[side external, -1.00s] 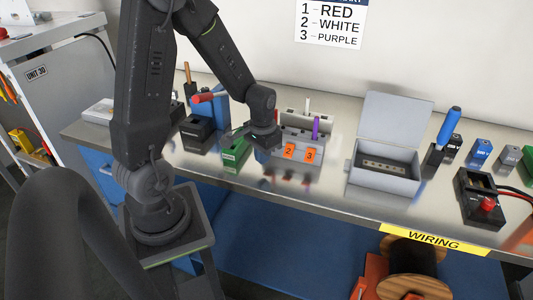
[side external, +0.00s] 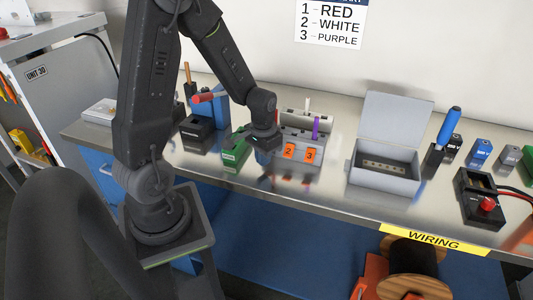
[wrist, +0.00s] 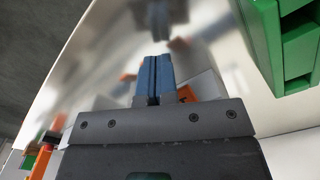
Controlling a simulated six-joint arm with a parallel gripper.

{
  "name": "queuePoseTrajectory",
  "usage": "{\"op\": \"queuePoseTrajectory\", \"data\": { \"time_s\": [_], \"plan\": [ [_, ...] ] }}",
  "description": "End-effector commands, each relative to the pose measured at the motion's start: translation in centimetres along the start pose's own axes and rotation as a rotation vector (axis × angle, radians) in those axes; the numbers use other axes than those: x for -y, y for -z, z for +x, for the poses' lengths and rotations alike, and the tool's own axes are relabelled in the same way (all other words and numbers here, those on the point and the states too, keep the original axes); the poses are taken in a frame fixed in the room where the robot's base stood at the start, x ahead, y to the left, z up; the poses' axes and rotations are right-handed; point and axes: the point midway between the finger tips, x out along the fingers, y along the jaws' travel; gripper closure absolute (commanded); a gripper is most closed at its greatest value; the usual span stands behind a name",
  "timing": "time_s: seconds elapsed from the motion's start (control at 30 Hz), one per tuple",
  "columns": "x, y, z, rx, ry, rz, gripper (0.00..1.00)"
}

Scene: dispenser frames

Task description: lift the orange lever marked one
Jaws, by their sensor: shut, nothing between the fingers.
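The grey dispenser (side external: 300,135) stands on the steel bench, with orange levers marked 2 (side external: 289,151) and 3 (side external: 309,155) on its front. Lever one is hidden in the side view, behind my wrist and gripper (side external: 263,157). The gripper is low at the dispenser's left front. In the wrist view my blue fingers (wrist: 156,72) are together with nothing between them. An orange piece (wrist: 186,92) shows just beside them, partly covered by the gripper body. It may be lever one, but its mark is not visible. I cannot tell whether the fingers touch it.
A green block (side external: 235,153) stands close left of the gripper; a green housing (wrist: 285,40) fills the wrist view's upper right. An open grey box (side external: 388,165) stands to the right. A white and a purple rod rise from the dispenser. Bench in front of the levers is clear.

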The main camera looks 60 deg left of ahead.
Motion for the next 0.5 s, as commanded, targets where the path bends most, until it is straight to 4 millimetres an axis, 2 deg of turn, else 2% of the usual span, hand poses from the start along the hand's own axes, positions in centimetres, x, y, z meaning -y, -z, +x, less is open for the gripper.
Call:
{"op": "queuePoseTrajectory", "data": {
  "time_s": [0.5],
  "plan": [
    [0.27, 0.47, -0.06, -0.002, 0.0, 0.0, 1.0]
  ]
}}
